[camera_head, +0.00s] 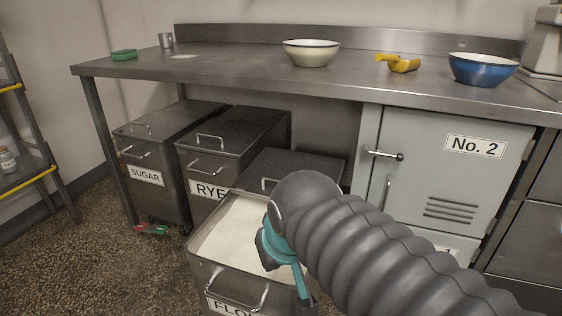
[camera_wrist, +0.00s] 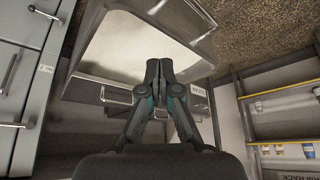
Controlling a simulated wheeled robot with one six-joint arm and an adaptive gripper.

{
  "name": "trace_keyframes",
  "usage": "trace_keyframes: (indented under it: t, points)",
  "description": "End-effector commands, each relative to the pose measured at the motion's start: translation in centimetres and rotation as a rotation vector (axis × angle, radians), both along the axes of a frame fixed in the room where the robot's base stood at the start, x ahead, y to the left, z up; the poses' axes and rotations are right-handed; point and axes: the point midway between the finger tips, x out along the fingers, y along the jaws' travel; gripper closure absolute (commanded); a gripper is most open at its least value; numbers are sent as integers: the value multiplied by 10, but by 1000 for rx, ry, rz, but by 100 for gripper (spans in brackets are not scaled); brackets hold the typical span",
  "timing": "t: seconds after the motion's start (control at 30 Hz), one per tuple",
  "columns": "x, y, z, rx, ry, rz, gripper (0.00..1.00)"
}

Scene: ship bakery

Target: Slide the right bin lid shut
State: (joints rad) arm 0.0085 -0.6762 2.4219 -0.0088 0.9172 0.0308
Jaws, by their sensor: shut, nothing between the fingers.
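The right bin (camera_head: 198,262) is a dark metal bin with a partly hidden label reading "FLO". It stands pulled forward of the others, and its top is open over white flour (camera_head: 232,232). Its lid (camera_head: 290,165) is slid back toward the space under the counter. The lid has a wire handle (camera_head: 268,184), which also shows in the wrist view (camera_wrist: 115,97). My gripper (camera_wrist: 160,68) is shut and empty. In the wrist view its fingertips overlap the flour opening near the lid's edge; contact cannot be told. In the head view my arm hides the bin's right side.
The SUGAR bin (camera_head: 145,160) and RYE bin (camera_head: 215,165) stand to the left with lids closed. A grey No. 2 cabinet (camera_head: 440,170) is at right. The counter (camera_head: 240,70) overhangs the bins. Small red and green items (camera_head: 150,230) lie on the floor.

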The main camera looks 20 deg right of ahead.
Motion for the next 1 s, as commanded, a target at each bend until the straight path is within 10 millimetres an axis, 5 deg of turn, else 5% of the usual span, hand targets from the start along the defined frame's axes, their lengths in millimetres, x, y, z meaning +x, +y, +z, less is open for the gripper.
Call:
trace_keyframes:
  t: [0.2,0.5,0.8,1.0]
  points:
    - [73,-21,45,14,38,-134,100]
    - [185,-61,79,27,81,-334,100]
    - [291,-106,77,36,114,-522,100]
    - [332,-128,66,39,123,-605,100]
